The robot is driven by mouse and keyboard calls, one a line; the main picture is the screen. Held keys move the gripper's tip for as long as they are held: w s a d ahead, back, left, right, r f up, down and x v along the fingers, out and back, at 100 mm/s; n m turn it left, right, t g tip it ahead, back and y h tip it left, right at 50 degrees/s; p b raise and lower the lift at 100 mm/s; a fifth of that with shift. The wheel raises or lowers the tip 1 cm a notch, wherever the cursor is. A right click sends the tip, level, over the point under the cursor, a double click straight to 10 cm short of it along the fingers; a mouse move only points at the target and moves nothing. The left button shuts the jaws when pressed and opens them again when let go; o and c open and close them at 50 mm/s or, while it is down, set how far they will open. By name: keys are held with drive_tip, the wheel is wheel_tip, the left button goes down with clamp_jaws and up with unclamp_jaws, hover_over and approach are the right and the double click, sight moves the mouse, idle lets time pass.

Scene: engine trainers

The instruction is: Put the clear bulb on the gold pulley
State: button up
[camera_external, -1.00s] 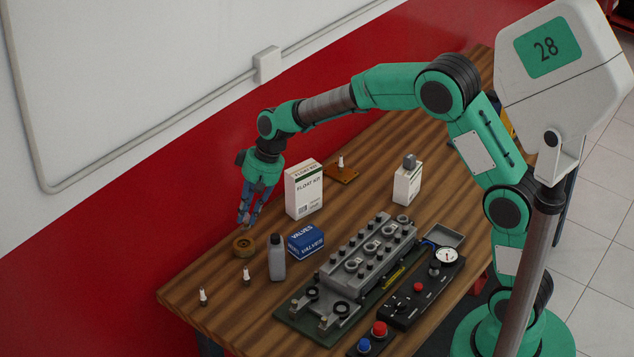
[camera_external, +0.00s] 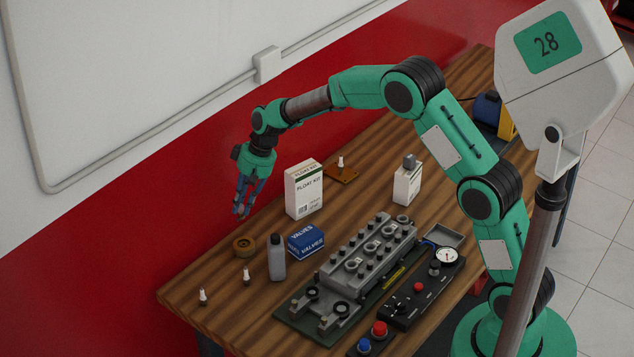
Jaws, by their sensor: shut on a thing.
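The gold pulley (camera_external: 244,246) is a small round brownish-gold ring lying flat on the wooden table near its back left edge. My gripper (camera_external: 240,211) points down above the pulley and slightly to its left in the picture, with a gap between them. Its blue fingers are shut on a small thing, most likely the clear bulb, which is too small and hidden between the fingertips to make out. No other clear bulb shows on the table.
A grey bottle (camera_external: 276,257) and a blue valves box (camera_external: 306,241) stand right of the pulley. A white float kit box (camera_external: 304,190) is behind. Two small white-topped pieces (camera_external: 203,297) (camera_external: 246,276) stand in front. An engine block (camera_external: 368,259) fills the middle.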

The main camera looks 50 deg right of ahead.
drive_tip(key=b, duration=0.1)
approach(239, 245)
drive_tip(key=shift+w+a+f, duration=0.2)
drive_tip(key=shift+w+a, duration=0.3)
drive_tip(key=shift+f+b, duration=0.3)
drive_tip(key=shift+f, duration=1.55)
drive_tip(key=shift+f, duration=0.2)
drive_tip(key=o, duration=0.8)
drive_tip(key=shift+o, duration=0.2)
drive_tip(key=shift+r, duration=0.15)
drive_tip(key=p+v, duration=0.1)
drive_tip(key=v, duration=1.1)
drive_tip(key=shift+p, duration=0.4)
